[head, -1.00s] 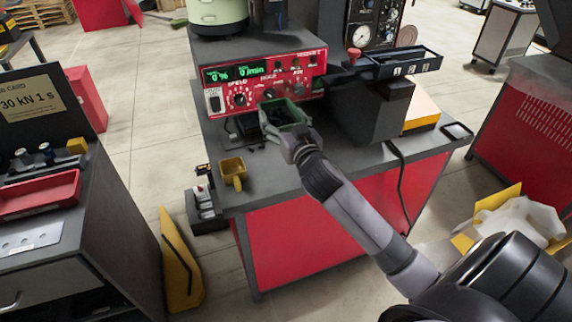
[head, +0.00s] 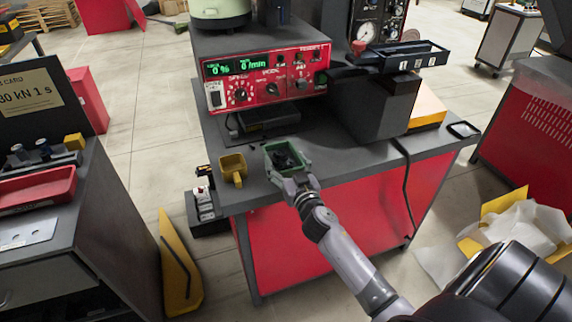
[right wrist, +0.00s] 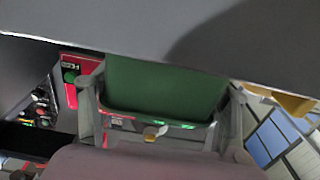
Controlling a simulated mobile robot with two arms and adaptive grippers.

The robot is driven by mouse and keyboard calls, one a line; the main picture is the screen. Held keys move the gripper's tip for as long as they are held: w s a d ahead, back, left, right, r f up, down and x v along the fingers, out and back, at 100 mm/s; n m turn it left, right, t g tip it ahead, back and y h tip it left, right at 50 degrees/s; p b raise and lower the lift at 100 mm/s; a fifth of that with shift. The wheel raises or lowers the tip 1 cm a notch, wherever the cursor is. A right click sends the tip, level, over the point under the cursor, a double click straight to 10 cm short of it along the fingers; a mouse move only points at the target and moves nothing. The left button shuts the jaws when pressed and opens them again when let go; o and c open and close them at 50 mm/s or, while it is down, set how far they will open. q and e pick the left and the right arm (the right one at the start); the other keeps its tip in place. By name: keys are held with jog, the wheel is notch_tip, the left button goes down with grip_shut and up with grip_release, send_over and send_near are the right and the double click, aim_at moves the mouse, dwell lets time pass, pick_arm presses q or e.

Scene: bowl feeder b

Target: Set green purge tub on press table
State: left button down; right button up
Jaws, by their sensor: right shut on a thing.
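The green tub (head: 270,163), with dark pieces inside, is over the front edge area of the grey-topped, red-sided table (head: 345,160). My right gripper (head: 296,182) is shut on the tub's near side; I cannot tell whether its bottom touches the table top. In the right wrist view, the green wall of the tub (right wrist: 165,85) sits between my right gripper's fingers. I cannot tell which table is the press table; a bench at left (head: 100,200) carries a card reading 30 kN 1 s (head: 28,98). My left gripper is not in view.
A yellow cup (head: 232,168) stands just left of the tub. Behind the tub is a red control panel (head: 265,78), with a dark block (head: 375,105) to its right. The left bench carries a red tray (head: 38,192), small parts and a metal plate.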

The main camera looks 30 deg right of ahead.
jog(key=shift+r, duration=0.1)
jog(key=o, duration=1.3)
jog(key=shift+f, duration=0.2)
jog(key=shift+o, duration=0.3)
jog(key=shift+r, duration=0.25)
jog(key=b+v, duration=0.1)
jog(key=v, duration=1.1)
